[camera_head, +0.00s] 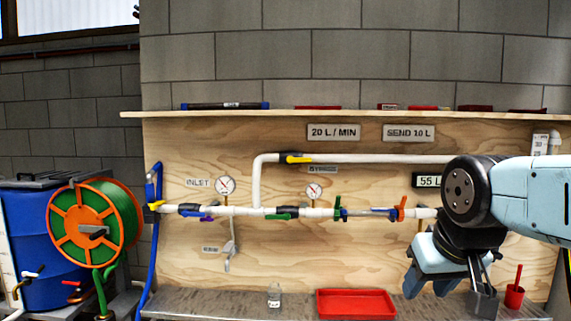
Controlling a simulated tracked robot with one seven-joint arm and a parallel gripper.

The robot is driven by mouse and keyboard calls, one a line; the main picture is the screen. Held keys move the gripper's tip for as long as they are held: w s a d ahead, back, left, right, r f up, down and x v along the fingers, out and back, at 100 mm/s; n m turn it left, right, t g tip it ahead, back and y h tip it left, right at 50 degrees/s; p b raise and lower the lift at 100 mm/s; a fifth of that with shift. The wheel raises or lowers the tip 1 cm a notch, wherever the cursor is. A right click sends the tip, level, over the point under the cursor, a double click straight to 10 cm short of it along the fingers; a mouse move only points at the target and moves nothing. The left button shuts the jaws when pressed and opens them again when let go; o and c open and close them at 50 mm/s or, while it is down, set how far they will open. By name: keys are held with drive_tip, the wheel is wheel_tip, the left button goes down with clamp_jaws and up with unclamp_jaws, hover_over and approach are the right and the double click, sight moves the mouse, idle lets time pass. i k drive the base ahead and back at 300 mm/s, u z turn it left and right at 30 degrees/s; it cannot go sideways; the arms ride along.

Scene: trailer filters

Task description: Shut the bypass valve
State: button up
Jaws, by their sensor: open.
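A white bypass pipe runs along the upper part of the plywood board. A valve with a yellow lever (297,159) sits on it, near the pipe's left bend. The lever looks roughly in line with the pipe. My gripper (430,285) hangs at the lower right, pointing down, open and empty, well away from the yellow lever. My arm hides the right end of the pipework.
A lower pipe carries a purple lever (207,218), a green lever (278,216), an orange lever (402,208) and gauges (225,187). A red tray (355,304) and small bottle (274,295) stand on the bench. A shelf (350,115) juts out above. A hose reel (95,222) stands left.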

sight(290, 159)
drive_tip(key=z, duration=0.2)
drive_tip(key=i, duration=0.85)
drive_tip(key=u, duration=0.1)
